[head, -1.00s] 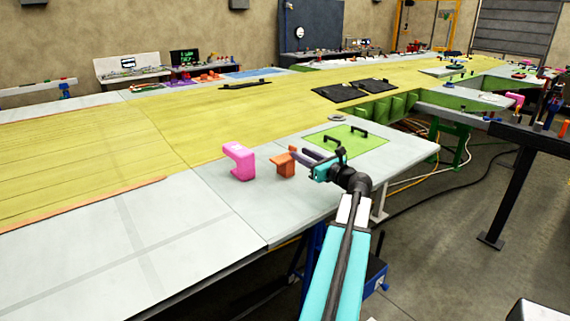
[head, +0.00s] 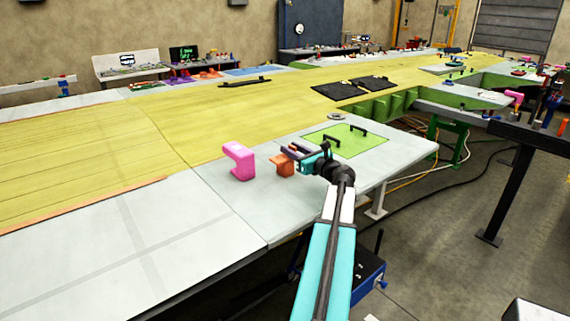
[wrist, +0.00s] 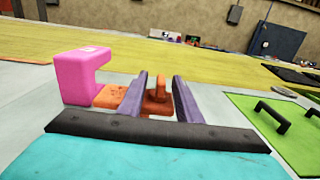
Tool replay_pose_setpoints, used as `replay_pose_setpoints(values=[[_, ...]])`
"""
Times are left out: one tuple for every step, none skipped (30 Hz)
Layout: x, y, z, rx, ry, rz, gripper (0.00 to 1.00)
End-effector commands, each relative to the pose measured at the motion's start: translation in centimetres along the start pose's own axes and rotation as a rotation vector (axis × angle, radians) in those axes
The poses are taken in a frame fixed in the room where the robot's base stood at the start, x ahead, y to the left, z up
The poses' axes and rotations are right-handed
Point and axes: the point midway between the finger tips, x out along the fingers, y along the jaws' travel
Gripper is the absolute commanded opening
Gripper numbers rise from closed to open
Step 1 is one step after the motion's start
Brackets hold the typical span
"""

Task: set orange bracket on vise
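The orange bracket (head: 283,168) stands on the pale table panel beside a pink C-shaped bracket (head: 238,161). My gripper (head: 292,150) is at the orange bracket, reaching in from its right. In the wrist view the two purple fingers (wrist: 160,84) are apart. The upright part of the orange bracket (wrist: 158,101) shows between them, and its flat foot (wrist: 110,96) shows to the left of the left finger. I cannot tell whether a finger touches it. I cannot make out the vise with certainty; a dark blue fixture (head: 552,106) stands at the far right.
The pink bracket is close on the left, also in the wrist view (wrist: 82,78). A green plate with black handles (head: 347,144) lies to the right. The yellow wing skin (head: 180,125) lies behind. A dark bench (head: 530,133) stands at the right across open floor.

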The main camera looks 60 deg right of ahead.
Motion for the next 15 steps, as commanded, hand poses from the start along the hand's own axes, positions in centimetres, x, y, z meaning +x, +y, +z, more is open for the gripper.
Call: replay_pose_setpoints(values=[[0.8, -0.1, 0.3, 0.001, 0.0, 0.002, 0.31], [1.1, -0.1, 0.3, 0.001, 0.0, 0.002, 0.31], [1.6, -0.1, 0.4, 0.001, 0.0, 0.003, 0.31], [1.9, -0.1, 0.4, 0.001, 0.0, 0.003, 0.31], [2.3, -0.1, 0.4, 0.001, 0.0, 0.003, 0.31], [2.7, -0.1, 0.3, 0.002, -0.001, 0.002, 0.31], [3.0, -0.1, 0.3, 0.002, -0.001, 0.002, 0.31], [3.3, -0.1, 0.3, 0.001, -0.001, 0.002, 0.31], [3.6, -0.1, 0.2, 0.001, -0.001, 0.002, 0.31], [3.7, 0.0, 0.2, 0.001, -0.001, 0.002, 0.31], [3.9, 0.0, 0.2, 0.001, -0.001, 0.002, 0.31], [4.0, 0.0, 0.1, 0.001, -0.001, 0.002, 0.31], [4.0, 0.0, 0.1, 0.001, -0.001, 0.002, 0.31], [4.0, 0.0, 0.1, 0.001, -0.001, 0.002, 0.31], [4.0, 0.0, 0.1, 0.001, -0.001, 0.002, 0.31]])
